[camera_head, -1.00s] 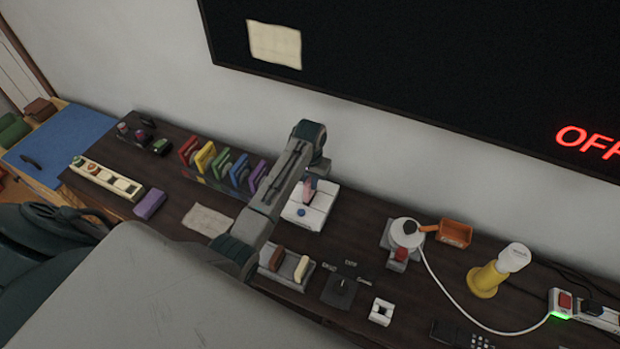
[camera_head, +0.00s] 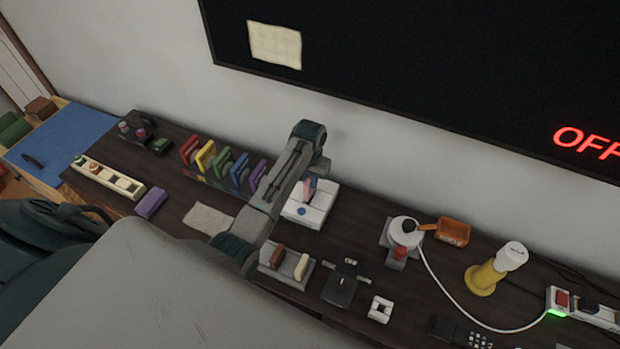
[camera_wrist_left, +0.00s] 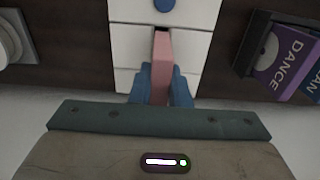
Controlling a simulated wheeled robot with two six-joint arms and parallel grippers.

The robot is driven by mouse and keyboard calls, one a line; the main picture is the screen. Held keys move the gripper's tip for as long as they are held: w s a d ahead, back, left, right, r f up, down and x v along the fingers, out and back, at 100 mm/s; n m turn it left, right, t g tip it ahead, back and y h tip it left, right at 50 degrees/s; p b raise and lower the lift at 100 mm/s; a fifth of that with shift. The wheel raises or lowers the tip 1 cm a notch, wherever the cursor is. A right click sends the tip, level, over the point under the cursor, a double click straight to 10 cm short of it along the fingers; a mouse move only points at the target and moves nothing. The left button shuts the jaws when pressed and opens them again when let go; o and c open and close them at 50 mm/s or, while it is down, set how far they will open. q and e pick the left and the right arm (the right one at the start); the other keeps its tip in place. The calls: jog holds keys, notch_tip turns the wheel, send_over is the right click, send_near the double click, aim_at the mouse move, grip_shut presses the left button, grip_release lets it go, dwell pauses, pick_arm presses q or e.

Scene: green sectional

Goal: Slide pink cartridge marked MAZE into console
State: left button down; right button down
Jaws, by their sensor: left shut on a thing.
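The pink cartridge (camera_wrist_left: 162,62) is held between the blue fingers of my left gripper (camera_wrist_left: 161,88) in the left wrist view. That gripper is shut on it, above the white console (camera_wrist_left: 203,47). The cartridge lines up with the dark slot, its far end at the slot; I cannot tell how deep it sits. No MAZE marking is legible. In the head view the console (camera_head: 318,208) stands below the end of my left arm, with the pink cartridge (camera_head: 310,186) upright at its top. The fingers are mostly hidden there. My right gripper is not in view.
A rack of coloured cartridges (camera_head: 223,168) stands left of the console; a purple one (camera_wrist_left: 287,58) marked DANCE shows in the wrist view. A grey tray (camera_head: 287,266) lies in front of the console. A white round device (camera_head: 406,232) stands to its right. The wall is close behind.

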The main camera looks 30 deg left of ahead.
aim_at(310, 189)
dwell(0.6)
pick_arm(q)
jog(key=shift+p, duration=0.5)
dwell(0.4)
jog(key=shift+f+b, duration=1.2)
jog(key=shift+f, duration=1.4)
jog(key=c, duration=1.3)
grip_release()
jog(key=shift+r, duration=0.1)
notch_tip(310, 189, up, 11)
jog(key=b, duration=0.2)
jog(key=shift+b, duration=0.4)
jog(key=shift+s+f, duration=0.1)
jog(key=shift+f, duration=0.15)
